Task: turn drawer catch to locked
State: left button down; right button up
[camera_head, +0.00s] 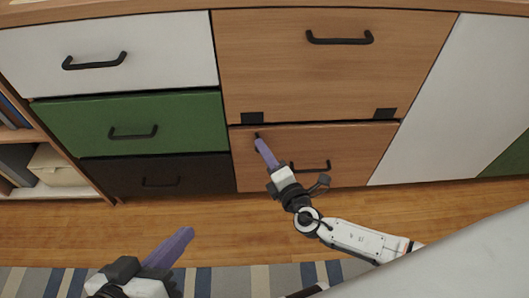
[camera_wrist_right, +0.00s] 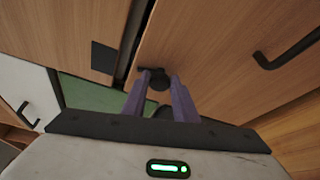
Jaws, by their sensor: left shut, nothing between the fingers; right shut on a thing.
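The drawer catch (camera_head: 257,136) is a small dark piece near the upper left corner of the lower wood drawer (camera_head: 350,150). In the right wrist view the catch (camera_wrist_right: 157,78) is a dark knob with a short bar, between my purple fingertips. My right gripper (camera_head: 260,142) is shut on the catch; its fingers (camera_wrist_right: 157,79) sit on either side of it. In the head view the fingers hide much of the catch, and its exact turn is hard to tell. My left gripper (camera_head: 187,233) is shut and empty, low over the floor, away from the cabinet.
The lower wood drawer has a black handle (camera_head: 312,166) right beside my right gripper. Two dark plates, left (camera_head: 252,118) and right (camera_head: 385,114), sit at the upper wood front's lower edge. A green drawer (camera_head: 75,125) is to the left. The floor (camera_head: 225,222) is clear; a striped rug (camera_head: 225,280) lies in front.

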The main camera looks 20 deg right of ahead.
jog(key=shift+f+m+t, duration=0.2)
jog(key=shift+m+t, duration=0.4)
jog(key=shift+m, duration=0.8)
jog(key=o, duration=1)
